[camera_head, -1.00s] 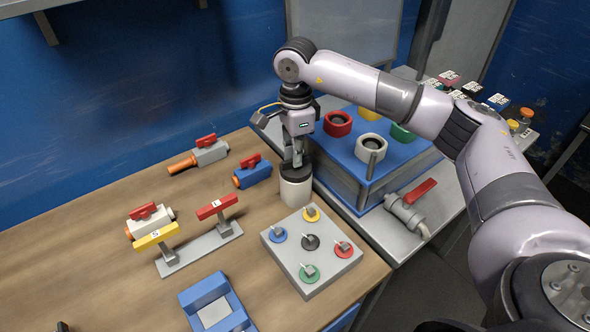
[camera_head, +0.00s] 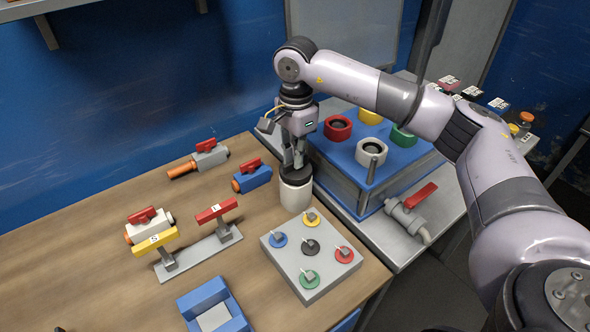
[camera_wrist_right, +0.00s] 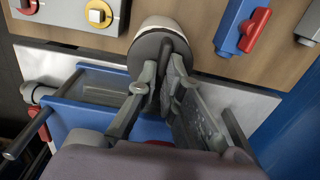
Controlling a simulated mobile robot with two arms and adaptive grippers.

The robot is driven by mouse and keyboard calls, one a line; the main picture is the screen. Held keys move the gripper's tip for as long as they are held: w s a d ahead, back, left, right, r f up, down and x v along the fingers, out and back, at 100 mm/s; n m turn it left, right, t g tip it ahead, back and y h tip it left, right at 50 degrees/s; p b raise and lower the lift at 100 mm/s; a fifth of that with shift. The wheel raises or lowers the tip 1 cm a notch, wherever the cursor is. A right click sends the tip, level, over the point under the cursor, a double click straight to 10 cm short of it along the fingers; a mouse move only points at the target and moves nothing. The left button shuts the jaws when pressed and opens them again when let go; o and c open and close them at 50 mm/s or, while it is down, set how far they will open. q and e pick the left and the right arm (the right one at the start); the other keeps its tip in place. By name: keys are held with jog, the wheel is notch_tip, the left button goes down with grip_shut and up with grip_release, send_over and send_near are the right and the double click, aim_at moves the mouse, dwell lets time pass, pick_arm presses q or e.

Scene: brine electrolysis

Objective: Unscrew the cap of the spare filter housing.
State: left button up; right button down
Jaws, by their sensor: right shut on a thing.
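The spare filter housing (camera_head: 295,198) is a white cylinder with a dark cap (camera_head: 294,174), standing upright at the right end of the wooden bench. My right gripper (camera_head: 294,163) points down at it from above, its fingers at the top of the cap. In the right wrist view the gripper (camera_wrist_right: 166,85) is shut on the raised grip in the middle of the dark cap (camera_wrist_right: 148,45). The white body (camera_wrist_right: 164,23) shows behind the cap. The cap sits on the body; whether its thread is loose cannot be told. My left gripper is not in view.
A grey panel with coloured knobs (camera_head: 326,272) stands just in front of the housing. A blue valve with a red handle (camera_head: 252,176) lies to its left. The blue box with coloured rings (camera_head: 338,168) is close on the right. Bare wood (camera_head: 90,290) lies at the front left.

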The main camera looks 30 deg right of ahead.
jog(key=shift+r+p, duration=1.45)
jog(key=shift+r, duration=1.2)
